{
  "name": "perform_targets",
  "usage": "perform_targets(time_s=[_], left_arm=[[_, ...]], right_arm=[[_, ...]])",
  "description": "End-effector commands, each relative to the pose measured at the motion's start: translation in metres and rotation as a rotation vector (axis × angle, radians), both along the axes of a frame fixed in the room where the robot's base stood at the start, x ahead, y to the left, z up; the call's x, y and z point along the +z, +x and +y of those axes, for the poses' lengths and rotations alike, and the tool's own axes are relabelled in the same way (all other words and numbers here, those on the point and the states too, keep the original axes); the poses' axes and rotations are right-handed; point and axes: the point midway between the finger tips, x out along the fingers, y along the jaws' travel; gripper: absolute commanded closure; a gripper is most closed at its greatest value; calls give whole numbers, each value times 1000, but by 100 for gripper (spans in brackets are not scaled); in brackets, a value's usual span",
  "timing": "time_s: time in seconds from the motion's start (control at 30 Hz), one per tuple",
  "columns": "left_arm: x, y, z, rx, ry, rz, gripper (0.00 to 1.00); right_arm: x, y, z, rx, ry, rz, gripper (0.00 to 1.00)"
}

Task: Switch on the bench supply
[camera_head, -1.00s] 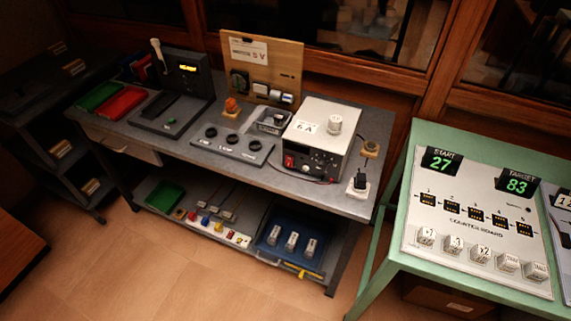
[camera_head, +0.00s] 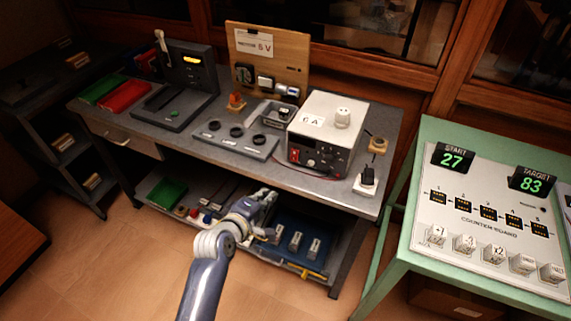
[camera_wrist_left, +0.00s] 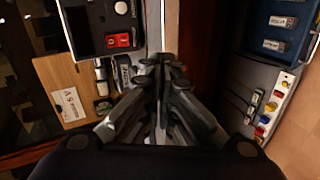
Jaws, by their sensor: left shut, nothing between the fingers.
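The bench supply (camera_head: 308,157) is a grey box with a pale top, a "6 A" label and a white knob, standing on the right part of the grey bench. Its red switch (camera_head: 294,156) is at the left of the front face. In the left wrist view the red switch (camera_wrist_left: 118,40) shows at the upper left; its on or off position is unclear. My left gripper (camera_head: 270,195) is shut and empty, in front of the bench and lower in the picture than the supply, apart from it. Its fingers (camera_wrist_left: 162,62) also show in the wrist view. My right gripper is out of view.
A plate with three dark knobs (camera_head: 236,138) lies left of the supply, with a wooden board (camera_head: 267,50) behind. A black plug on a white block (camera_head: 367,180) is to the right. The lower shelf holds a blue tray (camera_head: 318,262). A green counter table (camera_head: 420,160) stands right.

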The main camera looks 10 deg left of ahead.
Motion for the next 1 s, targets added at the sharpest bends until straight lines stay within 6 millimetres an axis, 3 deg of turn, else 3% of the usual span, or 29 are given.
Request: perform_targets(time_s=[0.1, 0.27, 0.67, 1.0], left_arm=[[33, 6, 2, 28, -74, -41, 100], [50, 8, 2, 40, -111, -60, 100], [49, 12, 1, 39, -111, -60, 100], [32, 58, -12, 38, -109, -60, 100]], right_arm=[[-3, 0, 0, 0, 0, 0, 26], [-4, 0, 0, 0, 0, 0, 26], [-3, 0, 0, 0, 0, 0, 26], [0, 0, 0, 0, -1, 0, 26]])
